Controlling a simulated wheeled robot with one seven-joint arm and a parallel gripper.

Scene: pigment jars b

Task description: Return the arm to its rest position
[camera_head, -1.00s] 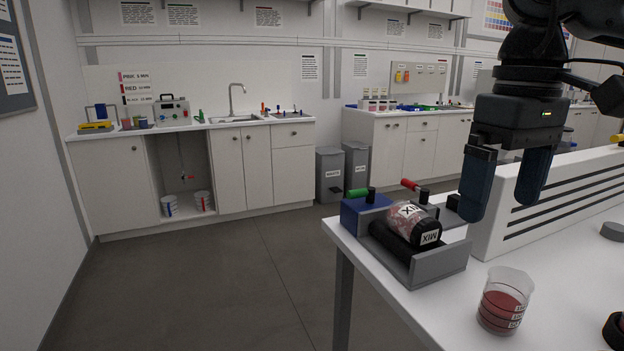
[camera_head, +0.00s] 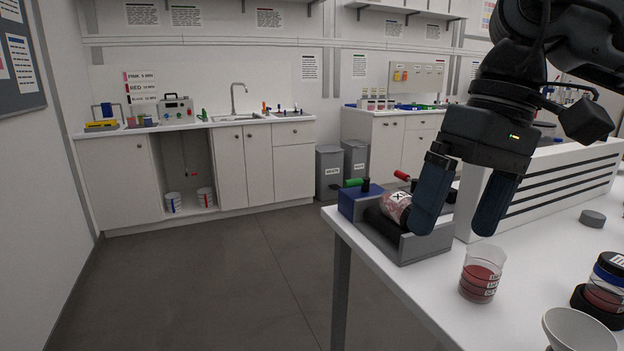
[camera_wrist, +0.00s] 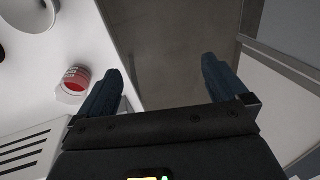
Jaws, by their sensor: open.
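My gripper (camera_head: 457,222) is open and empty, its two dark blue fingers pointing down and tilted in the head view. It hangs over the near white table, in front of the grey roller device (camera_head: 428,248) in the picture. A jar (camera_head: 396,207) with pink contents and a label lies on its side on that device, partly hidden by a finger. In the wrist view my gripper (camera_wrist: 162,90) has its fingers wide apart, with floor between them and nothing held.
A beaker of red liquid (camera_head: 481,274) stands on the table close below the gripper; it also shows in the wrist view (camera_wrist: 73,84). A white slotted panel (camera_head: 560,185) is behind. A dark-lidded jar (camera_head: 604,285) and white funnel (camera_head: 580,331) are at right. Open floor lies left.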

